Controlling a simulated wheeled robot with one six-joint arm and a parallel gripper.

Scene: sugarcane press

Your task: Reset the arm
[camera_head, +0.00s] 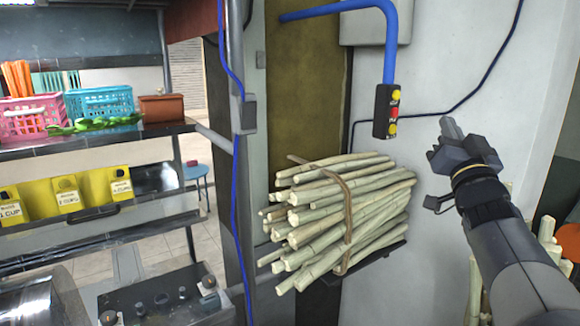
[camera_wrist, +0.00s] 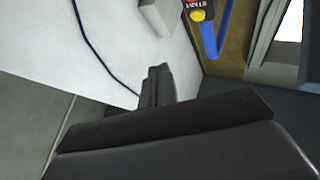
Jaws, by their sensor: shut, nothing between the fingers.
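My gripper (camera_head: 449,128) is raised at the right of the head view, in front of the pale wall. Its fingers are together and nothing is between them. In the wrist view the shut fingers (camera_wrist: 158,84) point toward the pale wall. The gripper is apart from the hanging control box (camera_head: 386,111), which is to its left and has yellow and red buttons. The box also shows at the top of the wrist view (camera_wrist: 199,10).
A strapped bundle of sugarcane (camera_head: 345,215) rests on a dark shelf (camera_head: 372,260), below and left of my gripper. A blue pipe (camera_head: 391,45) runs down to the control box. Left is a metal rack (camera_head: 90,139) with baskets. More canes (camera_head: 475,290) stand low right.

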